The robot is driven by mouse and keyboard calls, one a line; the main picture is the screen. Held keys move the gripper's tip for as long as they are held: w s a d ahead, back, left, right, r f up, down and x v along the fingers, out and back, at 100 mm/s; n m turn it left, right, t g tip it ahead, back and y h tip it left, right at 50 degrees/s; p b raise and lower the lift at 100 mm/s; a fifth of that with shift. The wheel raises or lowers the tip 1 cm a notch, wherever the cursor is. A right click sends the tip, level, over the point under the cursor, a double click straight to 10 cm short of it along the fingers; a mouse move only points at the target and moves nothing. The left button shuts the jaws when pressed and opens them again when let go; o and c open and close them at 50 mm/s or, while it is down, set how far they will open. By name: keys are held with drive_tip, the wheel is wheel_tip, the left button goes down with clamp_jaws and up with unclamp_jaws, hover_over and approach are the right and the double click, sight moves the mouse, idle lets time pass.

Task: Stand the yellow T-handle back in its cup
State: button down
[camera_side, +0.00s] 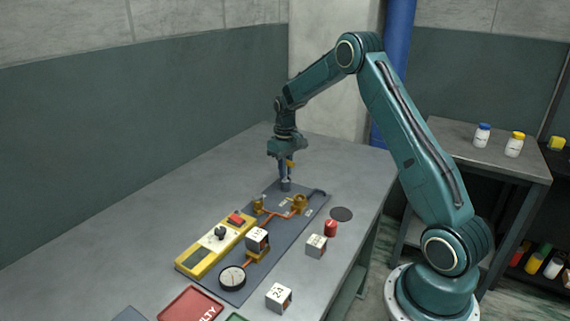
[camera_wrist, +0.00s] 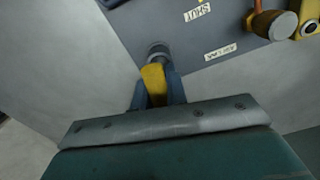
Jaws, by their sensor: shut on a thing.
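The yellow T-handle (camera_wrist: 154,84) is between the two fingers of my gripper (camera_wrist: 157,92), which is shut on it. In the side view, a small yellow part of the handle (camera_side: 290,163) shows at the fingers of my gripper (camera_side: 285,169), which point down. The grey cup (camera_side: 286,185) stands at the far end of the dark panel, directly below my gripper. In the wrist view the cup (camera_wrist: 158,51) shows just beyond the handle's end. The handle's lower end is hidden, so I cannot tell how far it is inside the cup.
The table left of the panel is clear.

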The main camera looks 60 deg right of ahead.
drive_tip(key=shift+f, duration=0.25)
drive_tip(key=c, duration=1)
unclamp_jaws()
drive_tip(key=shift+r, duration=0.2)
drive_tip(key=shift+r, duration=3.35)
